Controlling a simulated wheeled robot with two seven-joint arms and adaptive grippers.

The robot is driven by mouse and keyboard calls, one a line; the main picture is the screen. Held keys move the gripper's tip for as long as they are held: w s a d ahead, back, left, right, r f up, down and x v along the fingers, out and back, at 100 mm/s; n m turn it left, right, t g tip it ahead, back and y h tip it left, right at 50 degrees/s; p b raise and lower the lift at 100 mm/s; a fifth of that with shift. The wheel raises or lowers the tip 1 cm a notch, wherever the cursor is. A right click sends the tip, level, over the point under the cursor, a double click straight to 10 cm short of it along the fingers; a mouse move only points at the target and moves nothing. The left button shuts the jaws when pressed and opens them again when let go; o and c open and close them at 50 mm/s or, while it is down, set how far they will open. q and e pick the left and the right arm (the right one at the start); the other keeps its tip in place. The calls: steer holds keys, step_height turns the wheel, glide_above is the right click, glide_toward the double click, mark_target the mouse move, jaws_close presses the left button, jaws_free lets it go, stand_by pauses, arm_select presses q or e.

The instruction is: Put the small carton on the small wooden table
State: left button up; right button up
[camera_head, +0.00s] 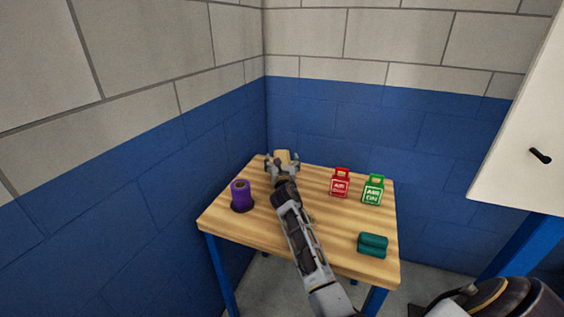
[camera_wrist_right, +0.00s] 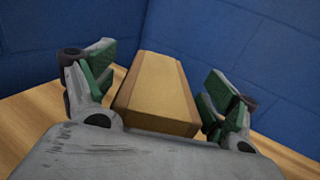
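The small tan carton (camera_wrist_right: 158,85) is between the two fingers of my right gripper (camera_wrist_right: 160,92) in the right wrist view. The green finger pads are spread, with a narrow gap to the carton on each side. In the head view the carton (camera_head: 285,155) shows at the far back corner of the small wooden table (camera_head: 260,232), partly hidden by my right gripper (camera_head: 283,162). It appears to rest on the tabletop, though its base is hidden. My left gripper is in neither view.
A purple cylinder (camera_head: 241,194) stands at the table's left. A red tag-shaped item (camera_head: 341,184) and a green one (camera_head: 373,190) stand at the back right. A teal case (camera_head: 373,245) lies near the front right. Blue walls close in behind and left; a white cabinet (camera_head: 515,120) hangs right.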

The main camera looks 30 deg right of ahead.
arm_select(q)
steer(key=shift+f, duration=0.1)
arm_select(e)
steer(key=shift+s, duration=0.1)
stand_by(0.3)
steer(key=shift+v, duration=0.8)
steer(key=shift+p+v, duration=0.45)
steer(key=shift+v, duration=2.15)
steer(key=shift+p+v, duration=0.5)
steer(key=shift+v, duration=1.35)
steer(key=shift+s+a+r, duration=0.1)
steer(key=shift+s+a, duration=0.15)
steer(key=shift+s, duration=0.3)
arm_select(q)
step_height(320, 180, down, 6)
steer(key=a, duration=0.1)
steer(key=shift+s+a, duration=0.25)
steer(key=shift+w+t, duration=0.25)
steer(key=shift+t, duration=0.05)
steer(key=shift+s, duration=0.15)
